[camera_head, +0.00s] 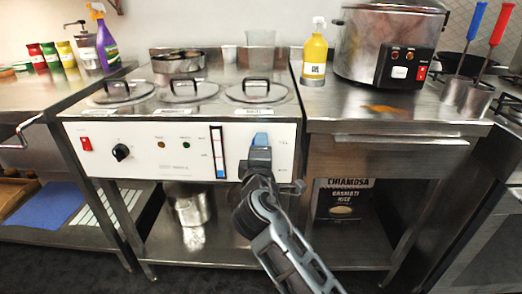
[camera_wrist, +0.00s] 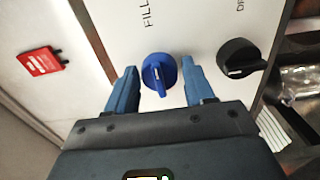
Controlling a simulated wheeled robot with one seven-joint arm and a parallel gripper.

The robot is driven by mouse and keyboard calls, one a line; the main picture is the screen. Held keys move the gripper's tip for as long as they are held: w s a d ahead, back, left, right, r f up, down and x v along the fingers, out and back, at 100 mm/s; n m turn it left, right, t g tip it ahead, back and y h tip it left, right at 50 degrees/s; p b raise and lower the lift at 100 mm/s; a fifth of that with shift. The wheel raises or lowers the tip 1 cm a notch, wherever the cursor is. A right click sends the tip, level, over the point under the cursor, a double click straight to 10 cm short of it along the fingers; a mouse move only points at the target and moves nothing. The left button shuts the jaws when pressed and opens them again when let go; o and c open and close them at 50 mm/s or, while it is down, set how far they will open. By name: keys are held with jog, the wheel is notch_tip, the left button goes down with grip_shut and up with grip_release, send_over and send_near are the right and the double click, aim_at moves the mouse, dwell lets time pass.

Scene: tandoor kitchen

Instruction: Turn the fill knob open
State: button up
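The fill knob (camera_wrist: 159,73) is round and blue, on the white panel under the word "FILL" in the wrist view. Its white pointer mark points down in that picture. My gripper (camera_wrist: 160,82) is open, with one blue finger on each side of the knob and a small gap on both sides. In the head view my gripper (camera_head: 259,152) is at the right part of the white front panel (camera_head: 190,135). It hides most of the fill knob's area there, and I cannot tell knob from blue fingertip.
A black knob (camera_wrist: 240,59) sits close to the right finger in the wrist view. In the head view, the panel has a blue-filled level gauge (camera_head: 217,152), another black knob (camera_head: 121,152) and a red switch (camera_head: 86,144).

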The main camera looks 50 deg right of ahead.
jog(key=shift+o, duration=1.3)
jog(key=v, duration=0.8)
